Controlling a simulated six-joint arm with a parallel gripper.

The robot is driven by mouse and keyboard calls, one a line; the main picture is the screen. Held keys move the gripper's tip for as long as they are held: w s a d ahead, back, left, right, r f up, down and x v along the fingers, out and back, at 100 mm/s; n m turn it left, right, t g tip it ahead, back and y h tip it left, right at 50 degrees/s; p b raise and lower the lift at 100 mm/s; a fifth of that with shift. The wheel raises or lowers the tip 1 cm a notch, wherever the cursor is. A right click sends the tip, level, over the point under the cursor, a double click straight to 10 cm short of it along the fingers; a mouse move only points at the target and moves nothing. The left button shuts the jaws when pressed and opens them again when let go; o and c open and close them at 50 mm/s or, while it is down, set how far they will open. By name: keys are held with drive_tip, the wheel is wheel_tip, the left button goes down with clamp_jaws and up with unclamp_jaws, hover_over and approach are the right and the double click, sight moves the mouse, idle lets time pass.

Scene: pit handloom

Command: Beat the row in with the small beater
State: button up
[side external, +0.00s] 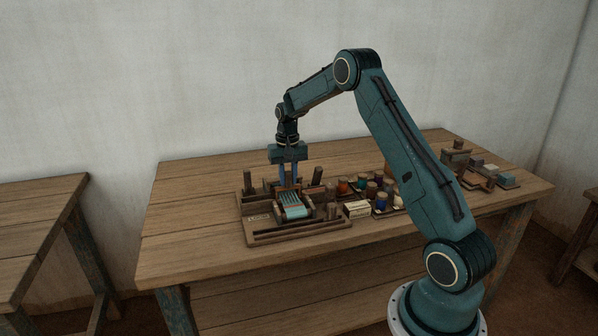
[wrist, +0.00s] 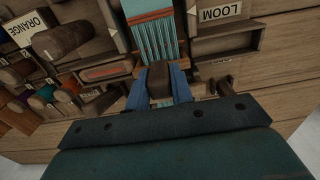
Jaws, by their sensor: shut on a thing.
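The small loom (side external: 262,226) stands on the wooden table, with a teal cloth and an orange-red band (side external: 293,208) on it. In the wrist view the pale blue warp threads (wrist: 157,40) run from the cloth down toward my gripper. My gripper (side external: 288,183) points down at the back end of the warp. In the wrist view its blue fingers (wrist: 159,88) are shut on a dark brown wooden block, which looks like the handle of the small beater (wrist: 159,82). The beater's lower part is mostly hidden, so I cannot tell whether it touches the threads.
A label reading LOOM (wrist: 220,12) lies beside the warp. Wooden posts (side external: 317,176) stand close around my gripper. Several coloured spools (side external: 381,201) and a small labelled box (side external: 356,210) sit to the right. The table's left part (side external: 185,210) is clear.

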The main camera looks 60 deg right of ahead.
drive_tip(key=s+a, duration=0.4)
drive_tip(key=shift+a, duration=0.15)
idle(0.8)
drive_tip(key=shift+s, duration=0.15)
drive_tip(key=shift+w+d+f, duration=0.2)
drive_tip(key=shift+w+d, duration=2.35)
drive_tip(key=o, duration=0.8)
drive_tip(key=shift+r, duration=0.15)
drive_tip(key=shift+r, duration=0.1)
drive_tip(key=shift+r, duration=3.2)
